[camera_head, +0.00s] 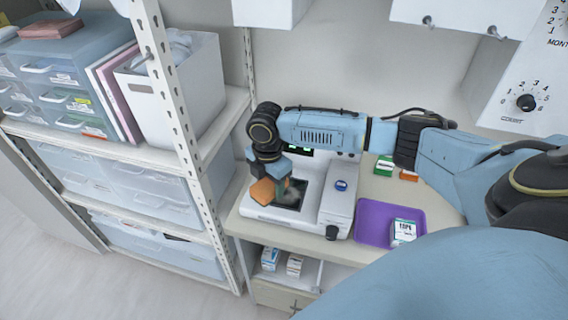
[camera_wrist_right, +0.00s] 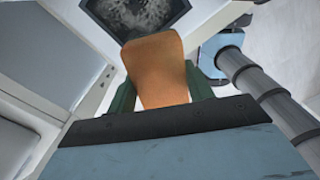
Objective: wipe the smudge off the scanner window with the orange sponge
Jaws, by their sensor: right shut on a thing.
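The orange sponge (camera_head: 263,191) is held in my right gripper (camera_head: 276,180), which is shut on it. In the right wrist view the sponge (camera_wrist_right: 156,68) sticks out between the two green fingers (camera_wrist_right: 158,92). The scanner (camera_head: 315,203) is a white device on the counter. Its dark window (camera_head: 293,197) carries a greyish smudge (camera_head: 294,191). The sponge is at the window's left edge in the head view. The smudge (camera_wrist_right: 146,12) also shows beyond the sponge tip in the wrist view. I cannot tell whether the sponge touches the glass. My left gripper is not in view.
A purple tray (camera_head: 373,220) with a small white box (camera_head: 403,231) lies right of the scanner. A metal shelf post (camera_head: 180,115) stands close on the left, with drawers and a white bin (camera_head: 185,85) behind.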

